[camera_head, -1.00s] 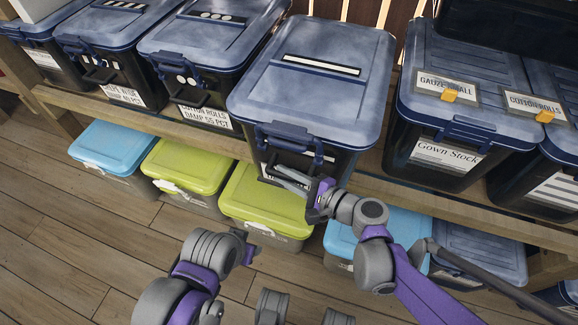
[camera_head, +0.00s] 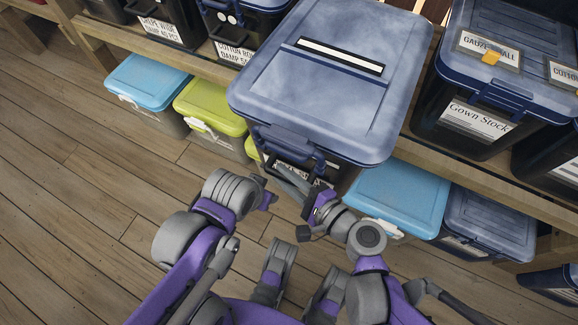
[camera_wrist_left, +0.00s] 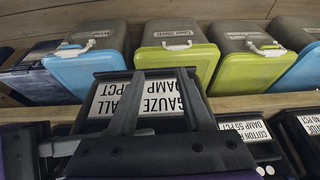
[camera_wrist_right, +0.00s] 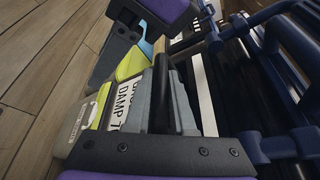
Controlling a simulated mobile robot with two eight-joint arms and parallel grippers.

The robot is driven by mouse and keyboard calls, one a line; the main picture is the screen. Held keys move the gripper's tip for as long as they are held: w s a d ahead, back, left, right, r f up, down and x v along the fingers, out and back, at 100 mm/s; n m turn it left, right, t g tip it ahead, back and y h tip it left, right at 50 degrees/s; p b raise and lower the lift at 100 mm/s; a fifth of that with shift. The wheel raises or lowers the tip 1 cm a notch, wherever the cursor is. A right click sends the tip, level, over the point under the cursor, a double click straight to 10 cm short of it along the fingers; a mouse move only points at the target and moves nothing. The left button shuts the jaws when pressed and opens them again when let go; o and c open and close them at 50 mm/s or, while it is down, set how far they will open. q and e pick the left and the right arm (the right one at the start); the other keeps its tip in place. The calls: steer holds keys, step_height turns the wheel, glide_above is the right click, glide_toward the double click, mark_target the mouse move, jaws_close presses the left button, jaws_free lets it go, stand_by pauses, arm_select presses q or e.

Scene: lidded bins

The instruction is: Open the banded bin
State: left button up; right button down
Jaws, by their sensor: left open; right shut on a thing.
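The banded bin (camera_head: 310,90) has a closed mottled blue lid with a black-edged white band, and its dark body juts forward past the shelf edge. Its blue front latch (camera_head: 283,137) looks shut against the lid rim. My right gripper (camera_head: 293,180) is shut on the front handle (camera_head: 300,163) below the latch; the exact grip is partly hidden. The right wrist view shows the bin's white label (camera_wrist_right: 122,100) close beside the fingers. My left gripper (camera_head: 268,193) is open and empty, low in front of the bin; the left wrist view shows the label (camera_wrist_left: 145,97) beyond its fingers.
The wooden shelf (camera_head: 470,185) holds other dark lidded bins, including a Gown Stock bin (camera_head: 485,105) at the right. Below are blue (camera_head: 395,200) and green (camera_head: 210,103) lidded bins. Open plank floor (camera_head: 80,200) lies to the left.

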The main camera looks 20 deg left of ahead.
stand_by(0.3)
steer(key=c, duration=0.8)
jaws_free()
steer(key=shift+o, duration=0.2)
steer(key=shift+d, duration=0.1)
steer(key=p+v, duration=0.2)
steer(key=v, duration=0.8)
steer(key=shift+s+d, duration=0.2)
steer(key=shift+d, duration=0.1)
steer(key=shift+r, duration=0.15)
